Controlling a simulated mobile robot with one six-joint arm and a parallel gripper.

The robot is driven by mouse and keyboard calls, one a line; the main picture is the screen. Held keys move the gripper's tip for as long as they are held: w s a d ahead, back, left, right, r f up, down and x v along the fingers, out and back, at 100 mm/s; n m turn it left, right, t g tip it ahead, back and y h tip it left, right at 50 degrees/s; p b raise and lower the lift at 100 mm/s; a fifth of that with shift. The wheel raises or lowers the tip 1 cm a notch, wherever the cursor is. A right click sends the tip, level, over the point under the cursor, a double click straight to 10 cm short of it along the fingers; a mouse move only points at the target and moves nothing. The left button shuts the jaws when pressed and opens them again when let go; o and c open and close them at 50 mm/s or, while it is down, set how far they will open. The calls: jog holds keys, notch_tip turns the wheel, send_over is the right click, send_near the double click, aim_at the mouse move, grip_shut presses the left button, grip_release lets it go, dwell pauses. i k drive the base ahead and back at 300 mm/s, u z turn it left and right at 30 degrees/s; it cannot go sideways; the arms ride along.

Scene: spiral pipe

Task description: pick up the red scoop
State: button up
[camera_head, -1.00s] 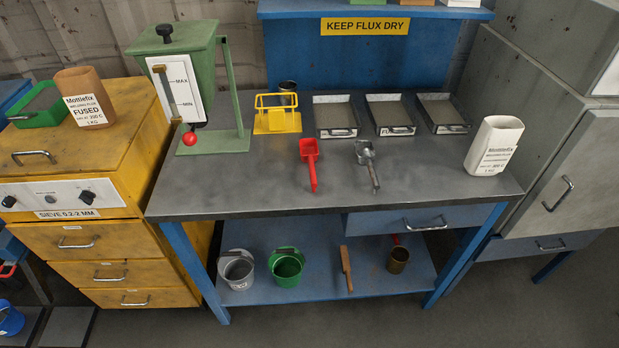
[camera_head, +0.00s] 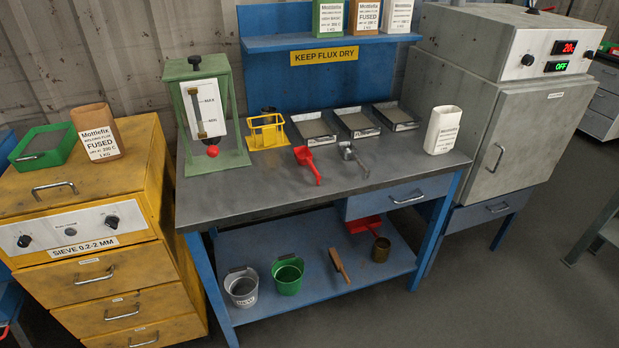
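The red scoop (camera_head: 307,164) lies on the grey top of the blue-framed workbench (camera_head: 250,198), near the middle. Its handle points toward the front edge. A grey metal scoop (camera_head: 352,157) lies just to its right, apart from it. Another red item (camera_head: 363,224), partly hidden, is on the blue lower shelf under the drawer; I cannot tell exactly what it is. My gripper and arm are not in view.
A green hopper with a red knob (camera_head: 207,110) and a yellow stand (camera_head: 267,131) are left of the scoop. Metal trays (camera_head: 357,121) lie behind it, and a white container (camera_head: 442,130) stands right. The bench top in front is clear. A yellow sieve cabinet (camera_head: 70,200) adjoins left.

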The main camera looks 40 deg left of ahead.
aim_at(303, 156)
jog(key=z, duration=0.15)
jog(key=k, duration=1.35)
jog(key=u, duration=2)
jog(key=i, duration=1)
jog(key=u, duration=0.05)
